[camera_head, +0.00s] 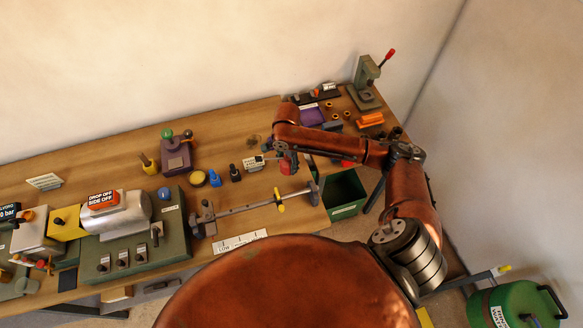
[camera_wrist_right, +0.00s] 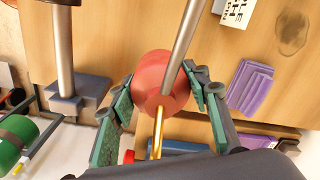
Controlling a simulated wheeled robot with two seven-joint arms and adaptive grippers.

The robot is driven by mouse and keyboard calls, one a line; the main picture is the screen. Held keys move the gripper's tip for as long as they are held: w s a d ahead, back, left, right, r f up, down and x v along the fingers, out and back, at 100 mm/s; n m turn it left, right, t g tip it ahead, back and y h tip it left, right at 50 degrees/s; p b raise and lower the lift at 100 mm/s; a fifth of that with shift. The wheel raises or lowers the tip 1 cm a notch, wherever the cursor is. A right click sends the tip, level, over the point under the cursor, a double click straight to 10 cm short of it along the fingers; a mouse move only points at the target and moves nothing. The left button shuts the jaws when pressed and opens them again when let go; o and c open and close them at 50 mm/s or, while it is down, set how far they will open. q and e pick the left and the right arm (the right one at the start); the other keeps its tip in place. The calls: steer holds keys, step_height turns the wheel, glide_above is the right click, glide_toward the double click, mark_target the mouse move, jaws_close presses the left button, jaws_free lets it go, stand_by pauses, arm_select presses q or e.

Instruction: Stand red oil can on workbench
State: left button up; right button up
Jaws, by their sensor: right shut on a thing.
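The red oil can (camera_wrist_right: 152,72) is between the green-padded fingers of my right gripper (camera_wrist_right: 160,95), which is shut on it. In the wrist view a grey tapering rod runs up from the can's face, and a short gold stem (camera_wrist_right: 157,138) points down from it. In the head view the can (camera_head: 288,168) shows as a small red shape under the end of my right arm, over the wooden workbench (camera_head: 225,205). I cannot tell whether it touches the bench. My right gripper (camera_head: 282,158) is small and partly hidden there. My left gripper is not in view.
A long bar clamp (camera_head: 255,205) lies in front of the can. A blue bottle (camera_head: 214,179) and a black bottle (camera_head: 235,174) stand to its left. A green bin (camera_head: 343,195) is at right. Purple blocks (camera_wrist_right: 250,90) lie beside the gripper in the wrist view.

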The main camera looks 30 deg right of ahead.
steer(key=shift+w+d+f, duration=0.1)
steer(key=shift+d+f, duration=0.5)
steer(key=f, duration=0.2)
steer(key=d+f, duration=0.1)
steer(key=shift+f, duration=0.4)
steer(key=shift+a+f, duration=0.1)
steer(key=shift+f, duration=0.05)
steer(key=shift+f, duration=0.15)
steer(key=o, duration=1.3)
steer(key=shift+o, duration=0.2)
step_height(320, 180, up, 12)
steer(key=shift+r, duration=0.15)
